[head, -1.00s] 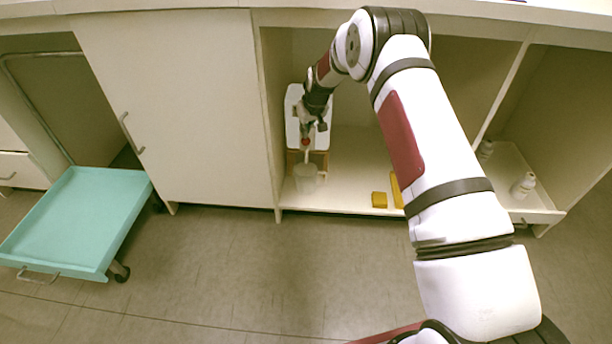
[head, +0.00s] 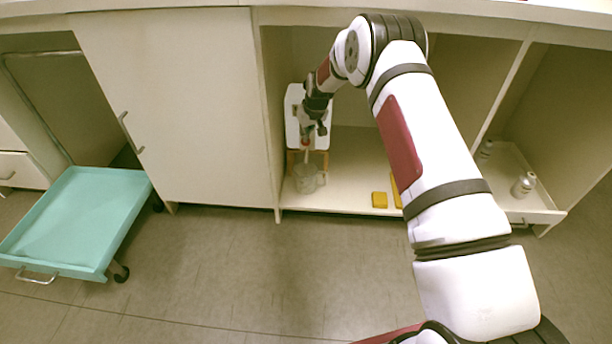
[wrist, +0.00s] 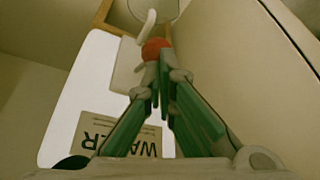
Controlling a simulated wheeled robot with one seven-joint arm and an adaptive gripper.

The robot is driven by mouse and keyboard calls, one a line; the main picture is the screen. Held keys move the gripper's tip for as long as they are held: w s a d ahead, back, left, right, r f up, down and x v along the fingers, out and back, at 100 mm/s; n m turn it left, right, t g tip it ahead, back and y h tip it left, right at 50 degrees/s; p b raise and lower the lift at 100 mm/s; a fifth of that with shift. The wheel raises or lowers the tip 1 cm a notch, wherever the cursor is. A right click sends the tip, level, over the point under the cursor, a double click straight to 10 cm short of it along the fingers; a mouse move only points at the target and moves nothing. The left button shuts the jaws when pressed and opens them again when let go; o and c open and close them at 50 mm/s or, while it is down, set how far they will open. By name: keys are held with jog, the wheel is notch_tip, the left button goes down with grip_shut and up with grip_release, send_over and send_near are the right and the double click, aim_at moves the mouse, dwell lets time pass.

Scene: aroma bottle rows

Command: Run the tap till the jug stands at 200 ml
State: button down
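A white water container (head: 292,118), marked with a label reading "WATER" (wrist: 118,134) in the wrist view, stands in the open cabinet bay. Its tap has a red knob (head: 305,142), also seen in the wrist view (wrist: 154,48). A clear jug (head: 308,180) stands below the tap; part of its round rim shows at the top of the wrist view (wrist: 170,15). Its level and marks are too small to read. My gripper (head: 313,130) is at the tap. In the wrist view its green-padded fingers (wrist: 160,76) come together at the tips, right at the red knob.
A small yellow block (head: 379,200) lies on the cabinet floor right of the jug. Bottles (head: 524,185) stand in the right bay. A turquoise cart (head: 75,222) stands at the left. The bay's left wall is close to my gripper.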

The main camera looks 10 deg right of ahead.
aim_at(306, 146)
jog(key=shift+f, duration=2.15)
dwell(0.4)
jog(key=shift+r+p, duration=0.55)
jog(key=shift+r, duration=0.7)
dwell(3.8)
jog(key=shift+r+p, duration=1.45)
jog(key=shift+r, duration=1.55)
